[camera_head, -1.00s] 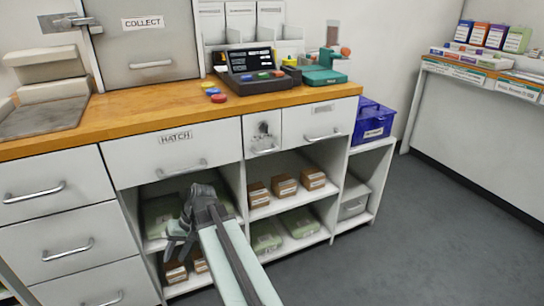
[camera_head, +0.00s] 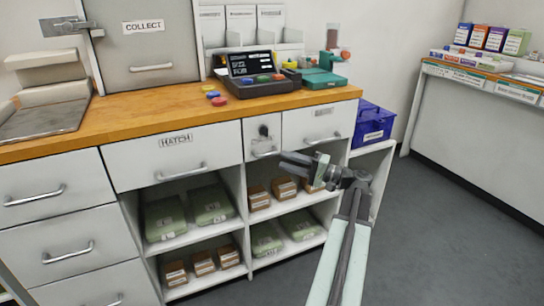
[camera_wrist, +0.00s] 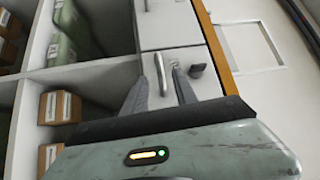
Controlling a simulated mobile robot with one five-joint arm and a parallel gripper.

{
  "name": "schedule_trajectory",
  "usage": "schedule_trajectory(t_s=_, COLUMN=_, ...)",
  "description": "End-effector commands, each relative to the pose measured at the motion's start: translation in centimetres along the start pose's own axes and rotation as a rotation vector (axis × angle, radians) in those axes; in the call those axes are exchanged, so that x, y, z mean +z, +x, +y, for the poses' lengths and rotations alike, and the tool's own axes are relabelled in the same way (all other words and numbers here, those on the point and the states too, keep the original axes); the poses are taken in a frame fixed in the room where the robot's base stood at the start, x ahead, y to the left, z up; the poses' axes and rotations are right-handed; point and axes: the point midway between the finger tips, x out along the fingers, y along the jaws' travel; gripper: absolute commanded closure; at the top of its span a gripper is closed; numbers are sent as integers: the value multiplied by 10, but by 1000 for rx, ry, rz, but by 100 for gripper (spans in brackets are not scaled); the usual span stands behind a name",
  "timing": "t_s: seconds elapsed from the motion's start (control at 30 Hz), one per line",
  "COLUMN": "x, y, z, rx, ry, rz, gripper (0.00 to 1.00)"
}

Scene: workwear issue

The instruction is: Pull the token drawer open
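A small white drawer (camera_head: 262,137) with a dark knob or key and a bar handle (camera_head: 265,152) sits under the worktop, between the HATCH drawer (camera_head: 174,150) and a wider right drawer (camera_head: 312,125). It looks shut. I cannot read a token label on any drawer. My gripper (camera_head: 286,161) is open, just right of and below the small drawer's handle in the head view. In the wrist view the small drawer's handle (camera_wrist: 161,73) shows between the two open fingertips (camera_wrist: 160,80), with the dark knob (camera_wrist: 197,70) right of them. I cannot tell whether they touch the handle.
Open shelves below hold green packs (camera_head: 212,203) and brown boxes (camera_head: 285,188). Coloured tokens (camera_head: 213,95) and a dark terminal (camera_head: 255,80) stand on the wooden worktop (camera_head: 130,112). A blue crate (camera_head: 372,125) is at the right. The floor (camera_head: 440,220) to the right is clear.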

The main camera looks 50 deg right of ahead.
Motion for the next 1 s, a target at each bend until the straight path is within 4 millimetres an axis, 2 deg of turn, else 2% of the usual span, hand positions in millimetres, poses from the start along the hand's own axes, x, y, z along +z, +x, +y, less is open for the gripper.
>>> schedule_trajectory(t_s=0.1, x=1, y=25, z=-1, rx=0, ry=1, rz=-4, gripper=66)
schedule_trajectory(t_s=0.3, x=1, y=54, z=0, rx=1, ry=0, rz=-3, gripper=66)
schedule_trajectory(t_s=0.63, x=1, y=61, z=0, rx=2, ry=0, rz=-2, gripper=66)
schedule_trajectory(t_s=0.67, x=1, y=61, z=0, rx=2, ry=0, rz=-2, gripper=71)
schedule_trajectory(t_s=0.77, x=1, y=61, z=0, rx=2, ry=0, rz=-2, gripper=99)
schedule_trajectory(t_s=1.0, x=1, y=61, z=0, rx=1, ry=0, rz=-2, gripper=100)
